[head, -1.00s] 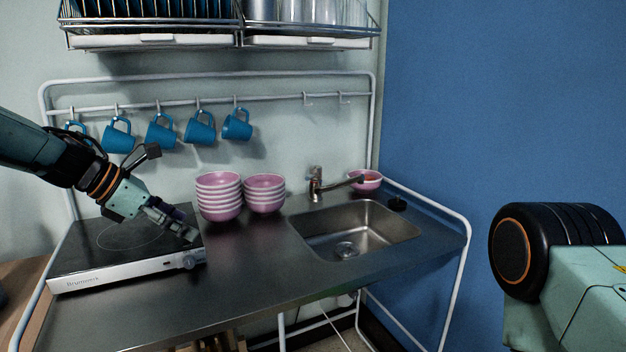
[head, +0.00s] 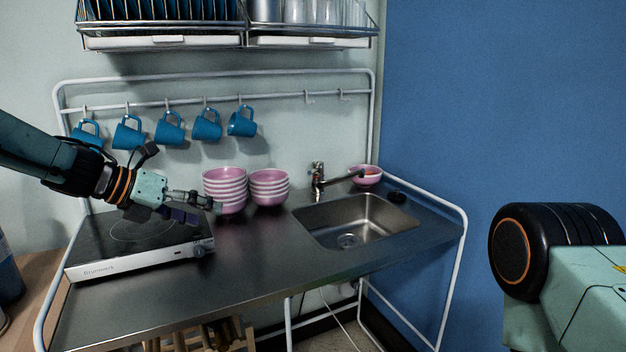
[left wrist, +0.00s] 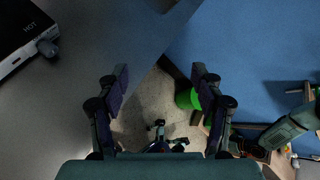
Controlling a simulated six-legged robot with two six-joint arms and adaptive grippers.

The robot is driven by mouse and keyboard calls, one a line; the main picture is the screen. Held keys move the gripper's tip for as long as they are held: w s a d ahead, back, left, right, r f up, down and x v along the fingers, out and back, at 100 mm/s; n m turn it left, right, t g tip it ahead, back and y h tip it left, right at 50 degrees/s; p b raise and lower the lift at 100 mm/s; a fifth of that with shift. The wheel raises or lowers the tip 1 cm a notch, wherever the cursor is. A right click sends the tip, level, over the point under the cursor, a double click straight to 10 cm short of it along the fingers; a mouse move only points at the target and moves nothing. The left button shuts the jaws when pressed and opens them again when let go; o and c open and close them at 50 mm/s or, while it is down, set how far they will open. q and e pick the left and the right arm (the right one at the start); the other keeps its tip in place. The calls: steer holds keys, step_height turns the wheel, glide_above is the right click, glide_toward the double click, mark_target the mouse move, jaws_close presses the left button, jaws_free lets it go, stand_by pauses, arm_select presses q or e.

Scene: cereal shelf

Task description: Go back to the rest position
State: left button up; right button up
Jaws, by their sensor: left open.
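My left gripper (head: 196,208) reaches in from the left of the head view, above the hotplate's right part and in front of the stacked pink bowls. In the left wrist view its two fingers (left wrist: 160,85) are spread apart with nothing between them. The steel counter and the floor show below it there. My right gripper is not in the head view; only a part of my right arm (head: 560,265) shows at the right edge.
A hotplate (head: 140,255) sits on the steel counter (head: 270,262). Two stacks of pink bowls (head: 225,188) stand behind. A sink (head: 350,220) lies to the right. Blue mugs (head: 168,128) hang from a rail (head: 270,98). A dish rack (head: 225,30) hangs above.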

arm_select(q)
steer(key=s+d+f+n+t+y+b, duration=0.15)
steer(key=s+f+n, duration=0.25)
steer(key=f+n, duration=0.85)
steer(key=s+d+f+n+t+y, duration=0.15)
steer(key=s+f+n, duration=0.35)
steer(key=f+n, duration=0.75)
steer(key=s+a+f+n+g+y+b, duration=0.1)
steer(key=s+f, duration=0.5)
steer(key=s, duration=0.6)
steer(key=s+a+f+n+g+y+b, duration=0.1)
steer(key=s+a+f+n+g+y, duration=0.1)
steer(key=s+f+n+g, duration=0.3)
steer(key=s+a+f+n+g+y+b, duration=0.1)
steer(key=s+f+n+g+y, duration=0.2)
steer(key=s, duration=1.6)
step_height(320, 180, down, 4)
steer(key=n, duration=0.5)
steer(key=shift+s+a+g, duration=0.2)
steer(key=shift+s+g, duration=0.05)
steer(key=shift+g, duration=0.15)
